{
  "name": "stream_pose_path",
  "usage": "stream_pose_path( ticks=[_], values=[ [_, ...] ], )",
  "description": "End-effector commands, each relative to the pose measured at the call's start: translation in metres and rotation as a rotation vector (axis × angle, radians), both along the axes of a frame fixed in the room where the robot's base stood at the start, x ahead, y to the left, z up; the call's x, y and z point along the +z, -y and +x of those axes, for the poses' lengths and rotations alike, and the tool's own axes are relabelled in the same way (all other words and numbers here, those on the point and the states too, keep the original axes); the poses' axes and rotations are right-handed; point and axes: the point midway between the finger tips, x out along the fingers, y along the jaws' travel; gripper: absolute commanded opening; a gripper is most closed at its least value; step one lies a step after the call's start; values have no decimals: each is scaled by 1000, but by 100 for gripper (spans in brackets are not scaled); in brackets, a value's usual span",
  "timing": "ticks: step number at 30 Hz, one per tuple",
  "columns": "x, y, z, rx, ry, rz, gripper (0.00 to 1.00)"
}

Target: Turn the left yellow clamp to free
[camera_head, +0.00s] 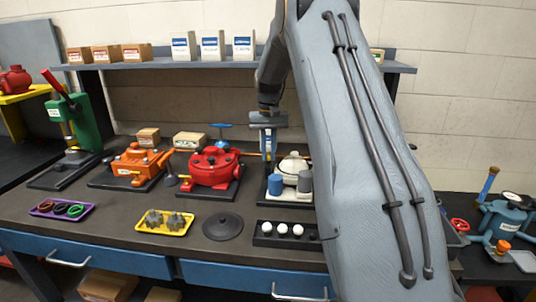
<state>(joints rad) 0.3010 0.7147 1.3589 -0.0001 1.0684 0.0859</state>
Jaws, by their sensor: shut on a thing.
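My gripper (269,148) points down at the back left of a white rounded unit (293,170) on a dark base. Its fingers are closed on a small part there, with a little yellow showing beside them. I take this part to be the left yellow clamp; the fingers hide most of it, and its angle cannot be read. My arm hides the area to the right.
A red motor (212,168) with a blue-handled part behind it stands close on the left. An orange motor (135,163) and a green press (85,125) are farther left. A black tray (262,240) of white balls and a dark round lid (222,226) lie in front.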

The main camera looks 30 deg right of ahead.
Motion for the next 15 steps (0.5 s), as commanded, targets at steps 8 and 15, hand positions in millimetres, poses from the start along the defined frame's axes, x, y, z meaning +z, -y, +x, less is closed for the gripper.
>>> stream_pose_path(
  ticks=[8, 15],
  values=[
    [1, 0, 0, -152, 2, -1, 0],
    [2, 0, 0, -212, 2, -1, 0]
  ],
)
